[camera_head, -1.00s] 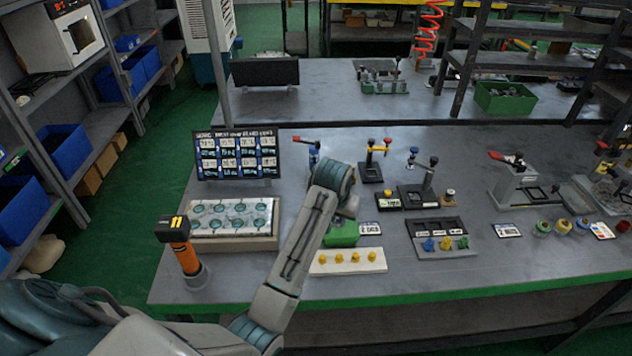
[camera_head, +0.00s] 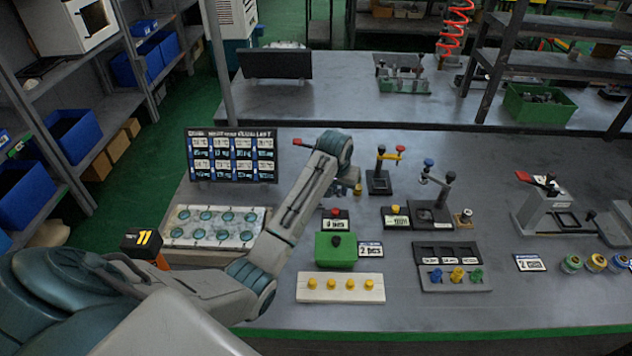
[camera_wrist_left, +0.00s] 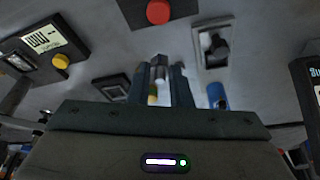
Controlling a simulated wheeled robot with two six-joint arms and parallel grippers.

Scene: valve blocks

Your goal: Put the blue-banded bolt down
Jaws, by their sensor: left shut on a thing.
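My left gripper (camera_wrist_left: 167,85) is shut on a small upright bolt (camera_wrist_left: 159,68), seen in the left wrist view. The bolt has a grey metal top and a yellowish part lower between the fingers. I cannot make out a blue band on it. In the head view the left arm reaches over the bench, and its wrist (camera_head: 335,146) mostly hides the fingers. The bolt's height above the bench is hard to tell. My right gripper is not in view.
A green block (camera_head: 335,252), a red-knobbed block (camera_head: 336,220) and a pale strip with yellow pegs (camera_head: 341,288) stand nearby. A tray with round teal-topped places (camera_head: 213,227) lies left. A grey plate with a dark peg (camera_wrist_left: 212,45) and a blue cylinder (camera_wrist_left: 217,96) are near the gripper.

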